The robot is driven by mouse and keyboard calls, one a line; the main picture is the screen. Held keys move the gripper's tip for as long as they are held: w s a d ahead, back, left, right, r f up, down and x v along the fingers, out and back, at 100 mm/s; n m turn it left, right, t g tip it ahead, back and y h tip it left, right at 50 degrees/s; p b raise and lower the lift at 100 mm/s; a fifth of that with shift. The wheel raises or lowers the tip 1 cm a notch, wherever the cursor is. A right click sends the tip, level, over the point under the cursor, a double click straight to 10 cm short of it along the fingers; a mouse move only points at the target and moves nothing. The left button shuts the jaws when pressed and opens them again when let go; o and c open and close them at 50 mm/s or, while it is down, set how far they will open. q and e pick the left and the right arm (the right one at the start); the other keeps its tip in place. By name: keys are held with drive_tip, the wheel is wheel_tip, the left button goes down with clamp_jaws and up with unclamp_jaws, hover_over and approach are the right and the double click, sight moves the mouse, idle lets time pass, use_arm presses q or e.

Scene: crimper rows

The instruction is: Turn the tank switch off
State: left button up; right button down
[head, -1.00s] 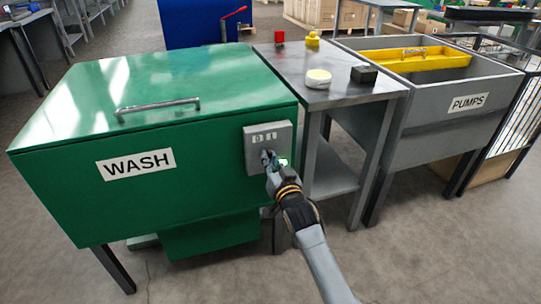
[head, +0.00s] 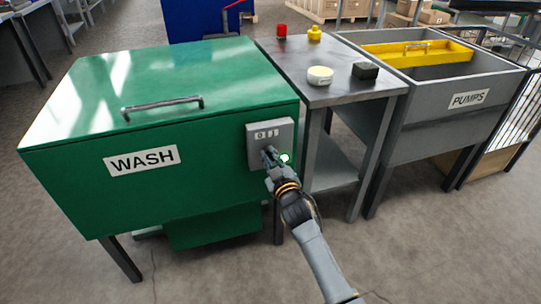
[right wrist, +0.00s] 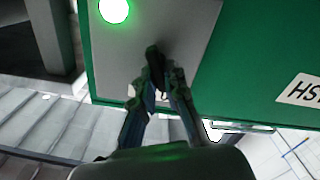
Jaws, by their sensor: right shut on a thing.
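The green wash tank (head: 215,180) has a white WASH label and a closed lid with a bar handle. A grey switch box (head: 281,131) is on its front near the right edge, with small markings at its top. A lit green lamp (head: 285,158) shows on the box, and also in the right wrist view (right wrist: 114,10). My right gripper (head: 268,154) is at the box. In the right wrist view its fingers (right wrist: 157,70) are shut on a dark switch knob (right wrist: 154,54). The fingers hide part of the knob. My left gripper is not in view.
A metal table (head: 335,92) right of the tank holds a red item, a yellow item, a white round tub (head: 319,76) and a black block (head: 365,71). A grey PUMPS basin (head: 450,85) with a yellow tray stands further right. The floor in front is clear.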

drive_tip(key=shift+f+n, duration=0.1)
drive_tip(key=shift+n, duration=0.2)
drive_tip(key=c, duration=1.4)
unclamp_jaws()
drive_tip(key=v, duration=1.2)
